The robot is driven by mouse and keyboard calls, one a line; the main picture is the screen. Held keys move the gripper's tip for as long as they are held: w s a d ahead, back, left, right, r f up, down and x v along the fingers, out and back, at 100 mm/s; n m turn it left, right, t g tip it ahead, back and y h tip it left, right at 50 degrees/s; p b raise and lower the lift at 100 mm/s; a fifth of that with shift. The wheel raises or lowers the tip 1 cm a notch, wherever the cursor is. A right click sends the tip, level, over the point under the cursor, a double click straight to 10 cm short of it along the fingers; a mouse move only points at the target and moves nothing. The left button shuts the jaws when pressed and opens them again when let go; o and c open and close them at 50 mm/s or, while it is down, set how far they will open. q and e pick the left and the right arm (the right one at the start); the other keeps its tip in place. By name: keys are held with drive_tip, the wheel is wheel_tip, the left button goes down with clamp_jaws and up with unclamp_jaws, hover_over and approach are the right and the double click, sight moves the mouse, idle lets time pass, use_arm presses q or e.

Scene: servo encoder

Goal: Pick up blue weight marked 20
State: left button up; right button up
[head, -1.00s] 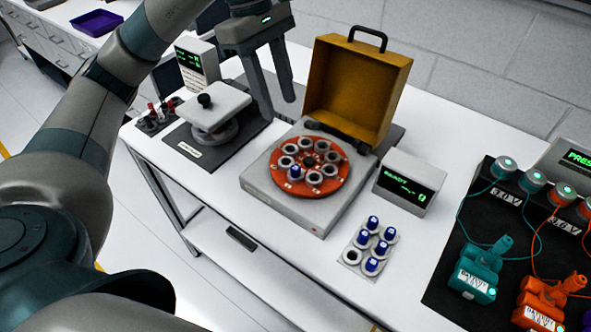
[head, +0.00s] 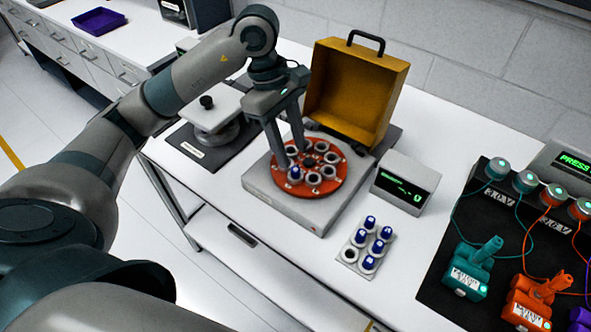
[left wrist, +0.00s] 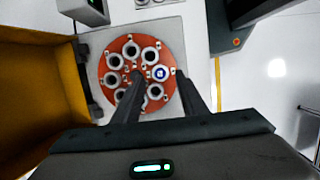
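A blue-topped weight (head: 295,173) sits in one cup of the orange round carousel (head: 335,186). In the left wrist view this weight (left wrist: 160,73) is at the carousel's right side, and its number is too small to read. My left gripper (head: 291,160) is open and points down over the carousel. In the left wrist view its fingers (left wrist: 160,76) stand apart, with the weight between them in the picture and nothing held. Several more blue-topped weights (head: 371,224) stand in a pale holder (head: 347,256) at the table's front. My right gripper is not in view.
An open yellow lid (head: 350,90) rises behind the carousel. A display box (head: 405,185) stands to its right and a white-plated device (head: 212,107) to its left. Teal and orange units (head: 470,267) with wires fill the far right.

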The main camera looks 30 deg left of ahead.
sight(295, 169)
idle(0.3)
use_arm(q)
drive_tip(key=shift+f, duration=0.2)
drive_tip(key=shift+f+p, duration=0.65)
drive_tip(key=shift+p, duration=0.15)
drive_tip(key=p+x, duration=0.1)
drive_tip(key=x, duration=0.1)
drive_tip(key=shift+f, duration=0.8)
clamp_jaws()
